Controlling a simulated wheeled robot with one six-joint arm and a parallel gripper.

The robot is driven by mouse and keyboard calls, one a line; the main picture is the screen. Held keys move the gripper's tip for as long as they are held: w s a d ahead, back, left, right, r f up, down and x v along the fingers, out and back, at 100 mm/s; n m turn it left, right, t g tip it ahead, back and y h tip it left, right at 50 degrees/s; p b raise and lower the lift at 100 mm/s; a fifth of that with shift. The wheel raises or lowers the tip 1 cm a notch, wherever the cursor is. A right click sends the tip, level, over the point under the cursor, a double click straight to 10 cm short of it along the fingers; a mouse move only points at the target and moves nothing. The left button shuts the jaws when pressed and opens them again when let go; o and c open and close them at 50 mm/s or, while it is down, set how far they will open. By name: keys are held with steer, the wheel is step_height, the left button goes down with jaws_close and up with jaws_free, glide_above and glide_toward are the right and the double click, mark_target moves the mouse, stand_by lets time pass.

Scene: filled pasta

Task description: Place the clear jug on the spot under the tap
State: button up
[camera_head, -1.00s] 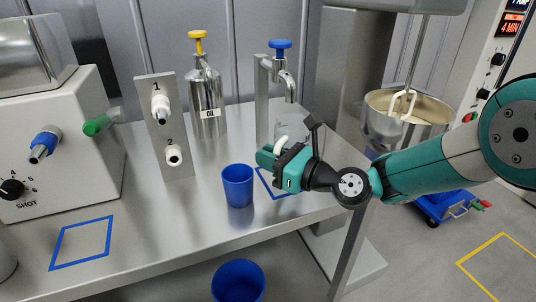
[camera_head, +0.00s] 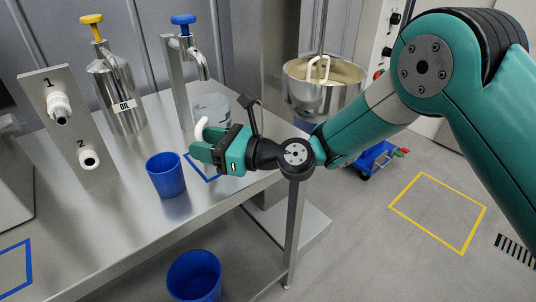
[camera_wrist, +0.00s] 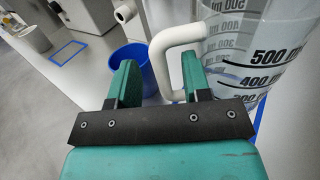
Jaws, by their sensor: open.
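The clear jug (camera_head: 213,108) stands upright on the steel table below the tap (camera_head: 197,62) with a blue knob. In the wrist view the jug (camera_wrist: 262,60) shows black volume marks. Its white handle (camera_wrist: 172,62) is between the two green fingers of my gripper (camera_wrist: 160,82), which is open around it. In the head view my gripper (camera_head: 207,150) partly hides the jug. A blue outlined square (camera_head: 206,178) lies at the jug's base. Its far part is hidden, so I cannot tell whether the jug is wholly inside it.
A blue cup (camera_head: 166,176) stands left of my gripper. An oil can (camera_head: 118,92) and a panel with two numbered nozzles (camera_head: 68,125) stand further left. A mixer bowl (camera_head: 322,88) is beyond the table's right end. A blue bin (camera_head: 194,277) is below.

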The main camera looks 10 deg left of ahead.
steer(key=s+d+b, duration=0.1)
steer(key=d+b, duration=0.4)
steer(key=d, duration=0.9)
steer(key=shift+s, duration=0.3)
